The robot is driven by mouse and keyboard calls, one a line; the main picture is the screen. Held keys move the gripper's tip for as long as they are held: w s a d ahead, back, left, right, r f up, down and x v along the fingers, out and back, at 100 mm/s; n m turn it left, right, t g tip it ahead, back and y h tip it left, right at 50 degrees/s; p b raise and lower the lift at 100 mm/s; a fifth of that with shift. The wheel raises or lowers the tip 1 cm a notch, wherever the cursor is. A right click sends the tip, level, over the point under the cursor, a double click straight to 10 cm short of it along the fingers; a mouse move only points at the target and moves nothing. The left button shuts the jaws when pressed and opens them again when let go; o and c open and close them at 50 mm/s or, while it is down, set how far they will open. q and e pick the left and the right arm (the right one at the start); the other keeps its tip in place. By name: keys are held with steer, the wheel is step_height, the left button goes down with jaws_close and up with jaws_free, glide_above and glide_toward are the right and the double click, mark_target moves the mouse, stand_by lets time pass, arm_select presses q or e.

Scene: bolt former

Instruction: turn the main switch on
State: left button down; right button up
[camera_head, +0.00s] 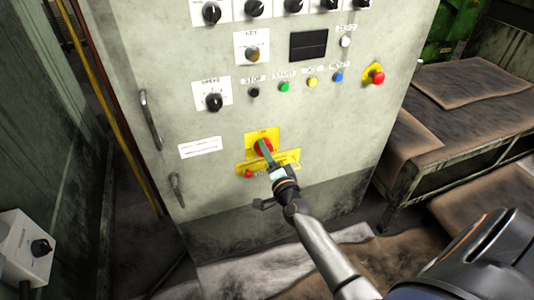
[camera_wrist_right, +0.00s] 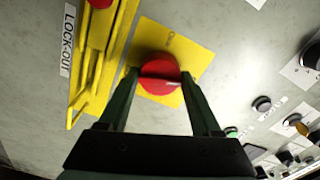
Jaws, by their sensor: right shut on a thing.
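The main switch is a red rotary knob (camera_head: 263,147) on a yellow plate (camera_head: 252,137), low on the front of a grey control cabinet. In the right wrist view the red knob (camera_wrist_right: 158,74) sits between my two fingertips, with a yellow plate (camera_wrist_right: 190,48) behind it. My right gripper (camera_head: 267,152) reaches up to the knob from below right and is shut on it. In the right wrist view the knob's raised grip bar runs roughly across between the fingers. My left gripper is not in view.
A yellow lock-out bracket (camera_head: 285,162) with a small red part is just below the switch. Above are several push buttons, a red emergency stop (camera_head: 377,77), selector knobs and a dark display (camera_head: 308,45). A door handle (camera_head: 150,119) juts out at left. A brown-topped table (camera_head: 470,85) stands right.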

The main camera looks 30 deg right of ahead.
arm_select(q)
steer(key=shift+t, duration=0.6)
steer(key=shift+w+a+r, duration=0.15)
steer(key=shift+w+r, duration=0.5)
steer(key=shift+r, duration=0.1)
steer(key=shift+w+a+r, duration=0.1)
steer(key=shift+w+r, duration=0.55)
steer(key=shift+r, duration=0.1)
arm_select(e)
steer(key=shift+m, duration=2.1)
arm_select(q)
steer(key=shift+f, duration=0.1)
arm_select(e)
steer(key=o, duration=1.4)
steer(key=shift+c, duration=0.2)
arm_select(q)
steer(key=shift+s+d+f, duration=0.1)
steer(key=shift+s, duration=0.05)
